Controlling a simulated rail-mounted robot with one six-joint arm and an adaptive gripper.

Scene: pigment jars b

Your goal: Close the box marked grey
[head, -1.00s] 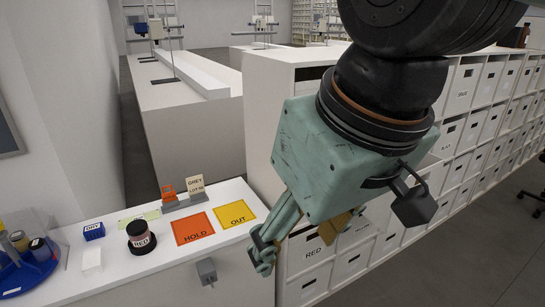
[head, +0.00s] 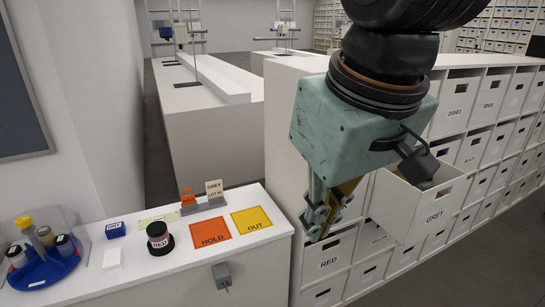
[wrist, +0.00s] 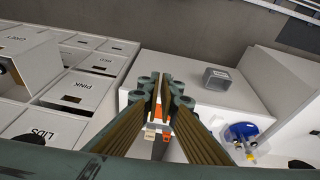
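The box marked GREY (head: 434,212) is pulled well out of the shelf unit, right of my gripper in the head view. It is a white open-topped box with a dark slot in its front, and something dark shows inside. My gripper (head: 318,224) points down in front of the shelf unit, left of the grey box and apart from it. Its fingers are together and hold nothing visible. In the wrist view my gripper (wrist: 160,90) has its fingertips close together, and an open box (wrist: 28,72) juts out at the left.
Other boxes, such as RED (head: 329,263), sit in the shelves.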

